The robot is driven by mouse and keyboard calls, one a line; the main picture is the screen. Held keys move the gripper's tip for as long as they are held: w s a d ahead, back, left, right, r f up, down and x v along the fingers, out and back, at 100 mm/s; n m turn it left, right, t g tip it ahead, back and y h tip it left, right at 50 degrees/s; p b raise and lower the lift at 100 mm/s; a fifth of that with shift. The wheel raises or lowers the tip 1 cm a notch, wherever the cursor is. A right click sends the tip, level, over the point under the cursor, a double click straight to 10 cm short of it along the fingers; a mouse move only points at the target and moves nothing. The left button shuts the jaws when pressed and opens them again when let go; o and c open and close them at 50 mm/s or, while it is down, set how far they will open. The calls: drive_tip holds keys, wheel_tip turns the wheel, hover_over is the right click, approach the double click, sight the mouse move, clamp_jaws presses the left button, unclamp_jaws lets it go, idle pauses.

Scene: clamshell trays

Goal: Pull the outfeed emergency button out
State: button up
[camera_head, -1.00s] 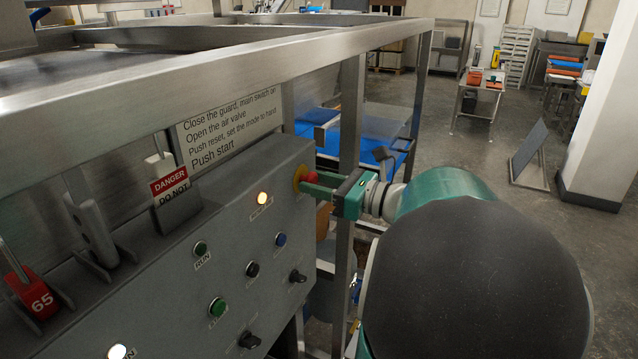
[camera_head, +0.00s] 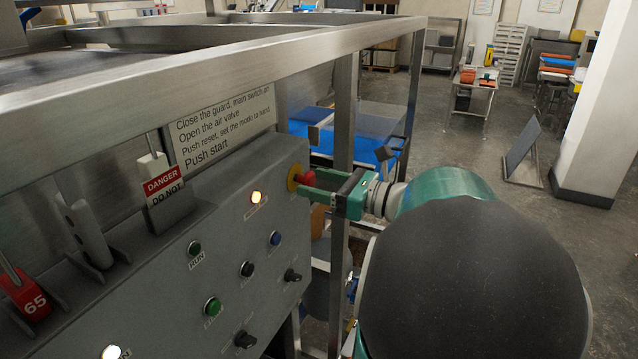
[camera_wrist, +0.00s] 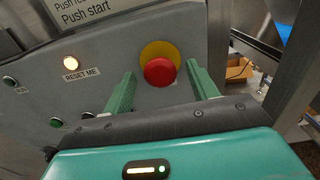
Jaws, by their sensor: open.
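The emergency button is a red mushroom head on a yellow disc, at the right end of the grey control panel. The red button (camera_wrist: 159,72) shows in the wrist view between and beyond my open fingers, and its yellow disc (camera_wrist: 165,52) is behind it. In the head view the red button (camera_head: 308,178) is partly covered by my green fingers. My gripper (camera_head: 318,185) points at the panel from the right, one finger on each side of the button line. In the wrist view my gripper (camera_wrist: 160,92) is open, with visible gaps beside the button.
The grey control panel (camera_head: 215,235) carries a lit lamp (camera_head: 257,198), several buttons and black knobs. A steel frame post (camera_head: 345,115) stands close to my gripper. A danger tag (camera_head: 163,185) hangs at the left.

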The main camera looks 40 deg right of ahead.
drive_tip(key=v, duration=1.3)
drive_tip(key=shift+s, duration=0.2)
